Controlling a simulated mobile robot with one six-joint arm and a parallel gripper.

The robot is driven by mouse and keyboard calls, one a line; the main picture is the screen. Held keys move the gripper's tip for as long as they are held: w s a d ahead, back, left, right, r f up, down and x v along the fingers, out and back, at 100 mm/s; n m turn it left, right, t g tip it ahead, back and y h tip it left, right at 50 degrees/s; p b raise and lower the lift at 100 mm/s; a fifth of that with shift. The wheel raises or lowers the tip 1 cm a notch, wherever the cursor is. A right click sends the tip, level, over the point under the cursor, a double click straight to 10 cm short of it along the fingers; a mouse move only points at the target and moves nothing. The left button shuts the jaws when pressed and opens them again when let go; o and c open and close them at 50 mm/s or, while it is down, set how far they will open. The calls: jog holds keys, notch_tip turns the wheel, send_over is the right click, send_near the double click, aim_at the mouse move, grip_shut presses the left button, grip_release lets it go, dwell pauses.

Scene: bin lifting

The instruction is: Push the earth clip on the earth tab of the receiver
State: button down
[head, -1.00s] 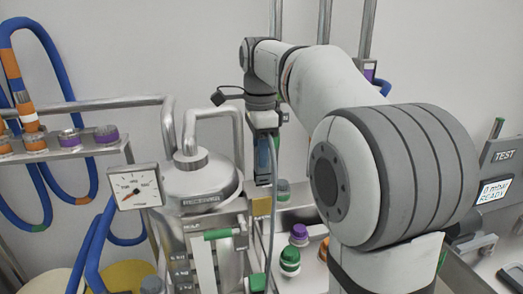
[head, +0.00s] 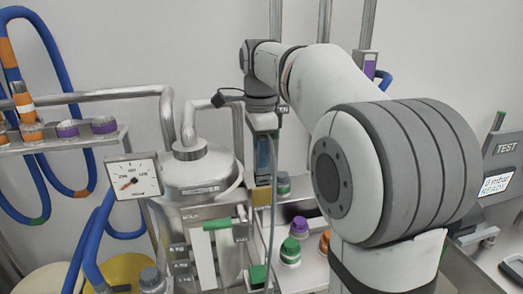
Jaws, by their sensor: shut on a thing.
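The receiver (head: 197,172) is the steel domed vessel left of centre, with bent pipes on its lid. My gripper (head: 263,176) points down just right of the lid and is shut. The earth clip at its jaws is too small and too covered to make out. A thin grey cable (head: 272,215) hangs beside the gripper and runs down in front of the bench. A brass-coloured plate (head: 262,196) shows right below the jaws, beside the vessel; it may be the earth tab, and I cannot tell whether anything touches it.
A dial gauge (head: 133,177) stands left of the receiver. Green-capped (head: 290,250) and purple-capped (head: 299,226) fittings stand on the bench at right. Blue hoses (head: 95,240) hang at left. A test unit (head: 500,185) is at far right.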

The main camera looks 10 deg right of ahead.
jog(key=shift+f, duration=0.15)
jog(key=shift+f+b, duration=0.7)
jog(key=shift+f, duration=0.25)
jog(key=shift+f+b, duration=0.5)
jog(key=shift+f, duration=0.6)
dwell(0.8)
jog(key=c, duration=1)
grip_release()
jog(key=shift+o, duration=0.2)
notch_tip(320, 180, up, 8)
jog(key=shift+f, duration=0.1)
jog(key=shift+s, duration=0.1)
